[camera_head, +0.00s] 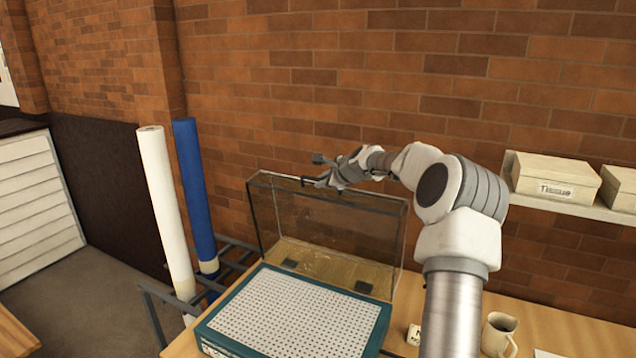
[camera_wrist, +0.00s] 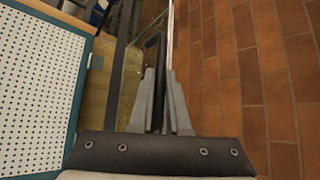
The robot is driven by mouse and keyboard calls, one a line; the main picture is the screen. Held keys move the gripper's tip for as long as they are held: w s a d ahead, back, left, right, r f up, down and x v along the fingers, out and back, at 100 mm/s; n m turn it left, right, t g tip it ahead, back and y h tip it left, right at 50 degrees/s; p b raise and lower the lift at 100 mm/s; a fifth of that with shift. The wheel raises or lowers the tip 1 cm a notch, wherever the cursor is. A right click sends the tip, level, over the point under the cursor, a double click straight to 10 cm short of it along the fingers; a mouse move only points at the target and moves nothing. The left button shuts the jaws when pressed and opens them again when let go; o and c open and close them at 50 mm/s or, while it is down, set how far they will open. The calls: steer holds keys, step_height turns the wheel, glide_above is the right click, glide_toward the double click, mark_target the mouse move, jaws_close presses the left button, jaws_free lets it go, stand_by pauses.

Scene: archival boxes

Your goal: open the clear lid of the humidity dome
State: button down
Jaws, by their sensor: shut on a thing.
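The humidity dome has a teal base (camera_head: 222,325) with a white perforated tray (camera_head: 300,309) on top. Its clear lid (camera_head: 330,229) stands raised, roughly upright at the back of the base, near the brick wall. The perforated tray also shows at the left of the wrist view (camera_wrist: 38,85). The exact contact between the fingers and the lid is partly hidden.
A white roll (camera_head: 165,210) and a blue roll (camera_head: 195,195) stand in a metal rack at the left. A mug (camera_head: 498,334) and a small white block (camera_head: 413,335) are on the table at the right. Boxes (camera_head: 556,178) sit on a wall shelf. The brick wall is close behind the lid.

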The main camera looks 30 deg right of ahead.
steer(key=shift+a, duration=0.15)
steer(key=c, duration=0.9)
jaws_free()
steer(key=shift+f, duration=0.1)
steer(key=b+v, duration=0.4)
steer(key=v, duration=1.3)
steer(key=shift+r+b, duration=0.35)
